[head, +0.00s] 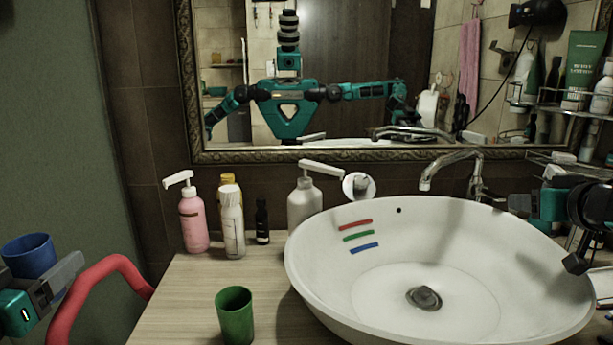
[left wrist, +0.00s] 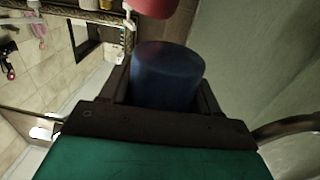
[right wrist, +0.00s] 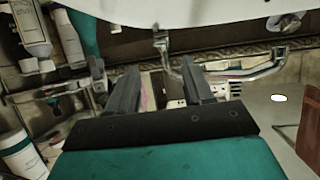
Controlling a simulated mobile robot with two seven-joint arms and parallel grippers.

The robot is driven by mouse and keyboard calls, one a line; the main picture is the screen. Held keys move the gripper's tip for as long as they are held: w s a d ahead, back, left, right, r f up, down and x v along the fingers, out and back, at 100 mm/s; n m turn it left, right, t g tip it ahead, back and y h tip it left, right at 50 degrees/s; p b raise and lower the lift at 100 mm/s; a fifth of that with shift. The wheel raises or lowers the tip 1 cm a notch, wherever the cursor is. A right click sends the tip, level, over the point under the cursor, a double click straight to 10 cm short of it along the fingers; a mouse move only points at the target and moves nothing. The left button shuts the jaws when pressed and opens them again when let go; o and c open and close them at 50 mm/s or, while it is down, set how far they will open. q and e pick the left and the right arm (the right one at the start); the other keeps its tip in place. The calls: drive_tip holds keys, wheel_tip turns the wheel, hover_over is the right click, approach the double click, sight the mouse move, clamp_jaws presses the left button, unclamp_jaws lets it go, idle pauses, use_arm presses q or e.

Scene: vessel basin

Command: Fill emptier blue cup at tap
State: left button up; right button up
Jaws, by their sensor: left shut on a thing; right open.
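My left gripper (head: 58,280) is shut on a blue cup (head: 30,256) at the far left, away from the basin. The cup looks roughly upright, and its contents are hidden. In the left wrist view the blue cup (left wrist: 167,75) sits between the two fingers. The chrome tap (head: 450,168) stands behind the white basin (head: 310,262), its spout over the rear rim; I see no water running. My right gripper (head: 575,250) is at the right, near the basin's right rim. Its fingers (right wrist: 160,88) are apart and empty in the right wrist view. I see only one blue cup.
A green cup (head: 235,318) stands on the wooden counter (head: 180,305) left of the basin. A pink pump bottle (head: 194,222), a white bottle (head: 231,225) and a white pump bottle (head: 304,203) stand behind. A red curved rail (head: 98,272) rises beside the held cup.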

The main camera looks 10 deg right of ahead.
sight(503, 199)
use_arm(q)
drive_tip(key=shift+r+p, duration=0.3)
drive_tip(key=shift+r, duration=0.2)
drive_tip(key=shift+r+p, duration=0.95)
use_arm(e)
drive_tip(key=shift+x, duration=4.65)
drive_tip(key=shift+c, duration=0.2)
clamp_jaws()
use_arm(q)
drive_tip(key=shift+r, duration=0.1)
